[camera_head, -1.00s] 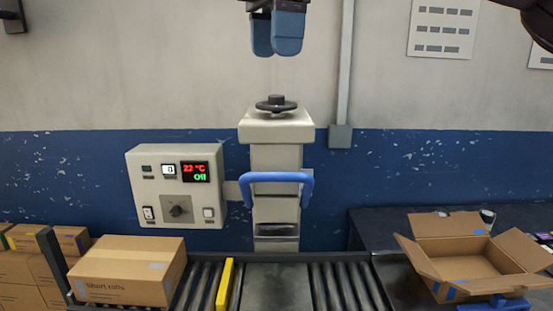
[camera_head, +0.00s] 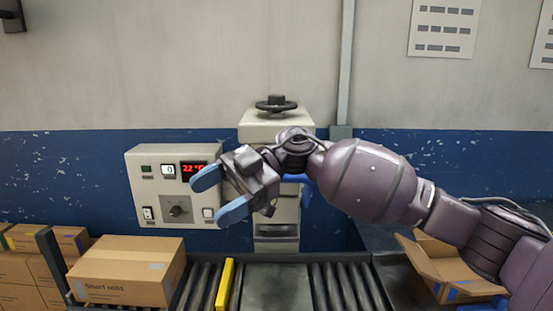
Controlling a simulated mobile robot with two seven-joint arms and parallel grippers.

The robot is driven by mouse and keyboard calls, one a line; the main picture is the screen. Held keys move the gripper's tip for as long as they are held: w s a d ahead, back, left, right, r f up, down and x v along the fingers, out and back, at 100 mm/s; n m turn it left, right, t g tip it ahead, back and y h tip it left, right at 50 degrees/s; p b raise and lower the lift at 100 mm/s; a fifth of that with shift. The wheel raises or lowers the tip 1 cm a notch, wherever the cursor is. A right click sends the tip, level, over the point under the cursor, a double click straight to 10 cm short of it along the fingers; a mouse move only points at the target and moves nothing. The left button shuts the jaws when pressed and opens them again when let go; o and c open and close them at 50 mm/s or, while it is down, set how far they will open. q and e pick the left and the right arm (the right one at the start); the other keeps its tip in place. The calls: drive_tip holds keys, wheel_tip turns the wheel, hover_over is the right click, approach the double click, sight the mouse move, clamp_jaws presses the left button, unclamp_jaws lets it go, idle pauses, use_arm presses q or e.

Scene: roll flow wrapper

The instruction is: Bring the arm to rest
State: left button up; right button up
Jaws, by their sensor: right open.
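My right arm reaches in from the lower right across the middle of the head view. Its gripper (camera_head: 212,194) points left, with its two blue fingers spread apart and nothing between them. The gripper shows in front of the control panel (camera_head: 150,190), with the fingertips over the panel's right part; I cannot tell how far apart in depth they are. The arm hides most of the blue handle (camera_head: 304,196) on the wrapper column (camera_head: 277,127) and part of the panel's display (camera_head: 192,170). My left gripper is not in view.
A closed carton (camera_head: 125,275) stands on the left of the roller conveyor (camera_head: 345,287), beside a yellow bar (camera_head: 225,284). More cartons (camera_head: 22,272) are at the far left. An open carton (camera_head: 423,268) at the right is partly behind my arm.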

drive_tip(key=w+d+f+m+t, duration=0.2)
drive_tip(key=d+f+m+t, duration=0.7)
drive_tip(key=f+m+t, duration=0.3)
drive_tip(key=w+d+f+m+t, duration=0.1)
drive_tip(key=d+f+m+t, duration=0.9)
drive_tip(key=f+t, duration=0.35)
drive_tip(key=s+d+f+m+g+h, duration=0.5)
drive_tip(key=s+d+f+h, duration=0.7)
drive_tip(key=s+d+f, duration=0.6)
drive_tip(key=s+f+m, duration=0.1)
drive_tip(key=s+f, duration=0.2)
drive_tip(key=shift+f, duration=0.4)
drive_tip(key=shift+s+g, duration=0.1)
drive_tip(key=shift+g, duration=0.15)
